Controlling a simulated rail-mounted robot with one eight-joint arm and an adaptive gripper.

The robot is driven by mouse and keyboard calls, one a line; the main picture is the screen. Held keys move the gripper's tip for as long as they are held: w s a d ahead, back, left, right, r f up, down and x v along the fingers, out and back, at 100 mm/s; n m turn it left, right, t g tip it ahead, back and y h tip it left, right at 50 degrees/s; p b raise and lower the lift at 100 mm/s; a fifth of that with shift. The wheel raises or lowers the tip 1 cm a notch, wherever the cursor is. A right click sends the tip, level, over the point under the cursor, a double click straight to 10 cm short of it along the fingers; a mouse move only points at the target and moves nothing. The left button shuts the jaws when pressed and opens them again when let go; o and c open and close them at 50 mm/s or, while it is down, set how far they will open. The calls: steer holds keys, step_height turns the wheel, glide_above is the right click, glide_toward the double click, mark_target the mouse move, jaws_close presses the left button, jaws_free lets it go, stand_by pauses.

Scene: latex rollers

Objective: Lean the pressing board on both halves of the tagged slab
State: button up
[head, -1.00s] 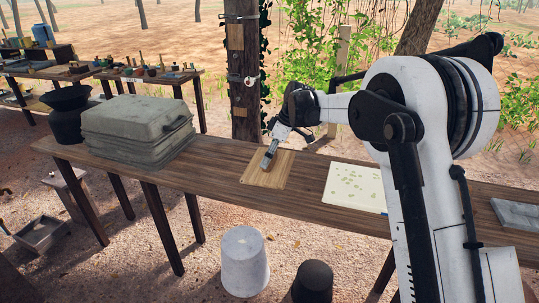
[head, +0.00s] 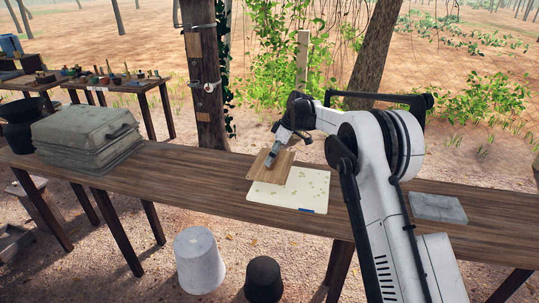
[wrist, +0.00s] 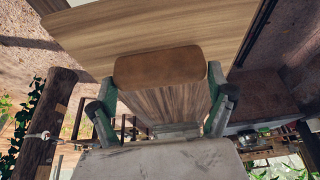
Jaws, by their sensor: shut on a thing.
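The pressing board (head: 287,172) is a brown wooden plate with a block-like handle (wrist: 160,68) on top. My gripper (head: 270,162) is shut on that handle, with one finger on each side in the wrist view. The tagged slab (head: 300,196) is cream with greenish spots and a blue tag (head: 307,211) on its front edge. It lies on the long table. The board overlaps the slab's back part in the head view and hides it. I cannot tell whether they touch. No split between halves is clear.
A wooden post (head: 205,90) stands behind. A white bucket (head: 198,260) and a black bucket (head: 263,280) stand below. Table room is free left of the slab.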

mark_target(273, 171)
steer(key=shift+d, duration=0.15)
steer(key=shift+f+b, duration=0.1)
steer(key=shift+b, duration=0.2)
steer(key=shift+f+b, duration=2)
steer(key=shift+f, duration=1.2)
steer(key=shift+f+b, duration=0.65)
steer(key=shift+f, duration=0.1)
steer(key=shift+r+p, duration=1.15)
steer(key=shift+r, duration=1.9)
